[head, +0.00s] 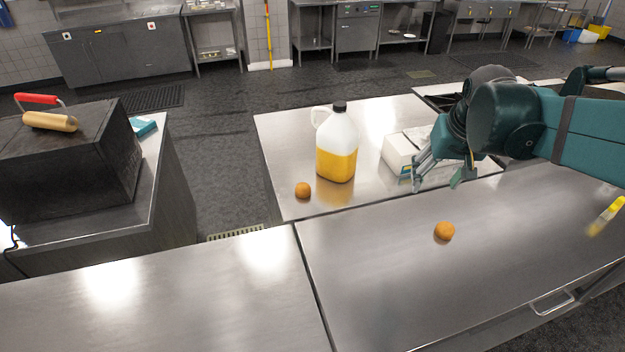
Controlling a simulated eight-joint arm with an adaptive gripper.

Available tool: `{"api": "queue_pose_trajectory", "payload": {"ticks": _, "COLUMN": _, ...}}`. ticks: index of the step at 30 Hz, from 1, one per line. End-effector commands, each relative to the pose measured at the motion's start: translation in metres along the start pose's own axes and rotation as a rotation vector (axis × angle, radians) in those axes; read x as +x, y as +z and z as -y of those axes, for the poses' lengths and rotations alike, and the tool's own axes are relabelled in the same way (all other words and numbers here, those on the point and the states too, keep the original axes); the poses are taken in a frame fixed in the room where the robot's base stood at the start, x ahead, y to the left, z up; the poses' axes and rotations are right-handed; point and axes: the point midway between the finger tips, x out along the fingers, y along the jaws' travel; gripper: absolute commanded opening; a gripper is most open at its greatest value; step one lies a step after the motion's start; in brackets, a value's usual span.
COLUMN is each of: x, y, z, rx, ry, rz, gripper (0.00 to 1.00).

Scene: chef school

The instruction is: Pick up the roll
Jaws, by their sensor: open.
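Two small round orange-brown items could each be the roll; I cannot tell which is meant. One round item (444,231) lies on the near steel counter, right of the middle. The other round item (303,190) lies on the far steel counter, left of the jug. My gripper (437,184) comes in from the right, fingers pointing down, open and empty. In the picture it is just above the right-hand round item and apart from it. Its height over the counter is hard to judge.
A jug of yellow liquid (337,150) and a white box (402,153) stand on the far counter, the box beside my gripper. A yellow-handled item (608,213) lies at the right. A black box (70,150) carries a tan, red-handled item (50,120). The near counter (200,310) is mostly clear.

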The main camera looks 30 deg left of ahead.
Motion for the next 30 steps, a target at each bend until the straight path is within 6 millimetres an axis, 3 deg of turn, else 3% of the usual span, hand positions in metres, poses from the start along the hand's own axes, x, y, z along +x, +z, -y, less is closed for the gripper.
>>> {"api": "queue_pose_trajectory", "payload": {"ticks": 15, "x": 0.044, "y": -0.076, "z": 0.081, "rx": -0.113, "ry": -0.033, "rz": 0.085, "gripper": 0.54}}
{"api": "queue_pose_trajectory", "payload": {"ticks": 30, "x": 0.102, "y": -0.126, "z": 0.175, "rx": -0.223, "ry": -0.057, "rz": 0.166, "gripper": 0.54}}
